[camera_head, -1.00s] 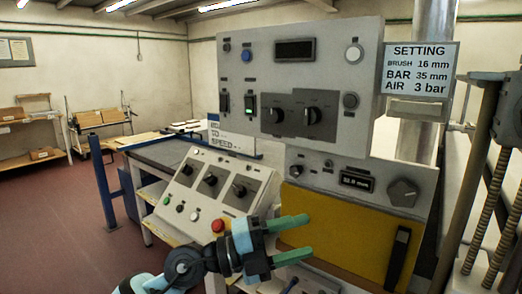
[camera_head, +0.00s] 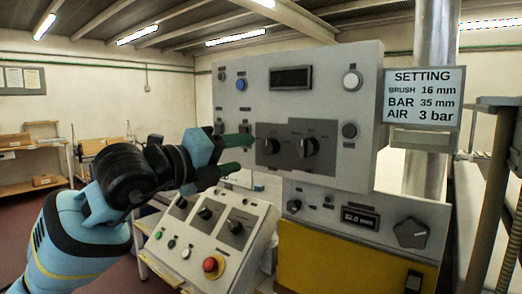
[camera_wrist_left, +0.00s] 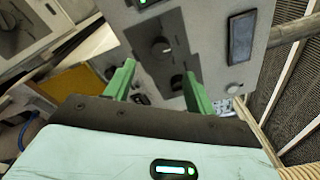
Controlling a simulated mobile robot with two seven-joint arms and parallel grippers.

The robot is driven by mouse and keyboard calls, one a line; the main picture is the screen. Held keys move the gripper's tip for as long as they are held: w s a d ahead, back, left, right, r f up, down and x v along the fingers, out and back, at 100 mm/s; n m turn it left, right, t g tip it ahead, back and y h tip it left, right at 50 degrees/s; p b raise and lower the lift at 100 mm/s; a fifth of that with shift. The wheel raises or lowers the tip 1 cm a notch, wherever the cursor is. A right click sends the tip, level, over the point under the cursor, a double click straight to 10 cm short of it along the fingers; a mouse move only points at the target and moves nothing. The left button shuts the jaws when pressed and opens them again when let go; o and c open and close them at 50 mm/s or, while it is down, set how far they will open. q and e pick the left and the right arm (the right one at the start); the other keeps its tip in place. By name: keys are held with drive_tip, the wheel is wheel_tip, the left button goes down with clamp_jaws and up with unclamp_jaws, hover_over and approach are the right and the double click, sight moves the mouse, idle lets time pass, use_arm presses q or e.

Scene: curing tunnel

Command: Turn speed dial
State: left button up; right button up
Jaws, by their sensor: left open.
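The grey upper control panel (camera_head: 345,100) carries two black dials side by side on dark plates: a left dial (camera_head: 270,146) and a right dial (camera_head: 308,147). Their labels are too small to read, so I cannot tell which is the speed dial. My left gripper (camera_head: 246,154) is open and empty, its green fingers pointing right just left of the left dial. In the left wrist view the open fingers (camera_wrist_left: 159,74) point toward the panel, with one dial (camera_wrist_left: 160,47) beyond them and another (camera_wrist_left: 177,82) between or behind the tips. Contact is not clear. My right gripper is not in view.
A sloped console (camera_head: 215,228) with several knobs and a red button (camera_head: 213,265) stands below. The lower right panel has a display (camera_head: 360,217) and a large knob (camera_head: 411,233). A setting sign (camera_head: 424,95) hangs at the right. A dark display (camera_head: 291,77) sits above the dials.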

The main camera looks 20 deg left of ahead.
sight(267, 148)
use_arm(q)
drive_tip(key=p+x, duration=0.1)
drive_tip(key=x, duration=0.5)
drive_tip(key=shift+s+r, duration=0.1)
drive_tip(key=shift+r, duration=0.05)
drive_tip(key=shift+x, duration=0.8)
drive_tip(key=c, duration=1)
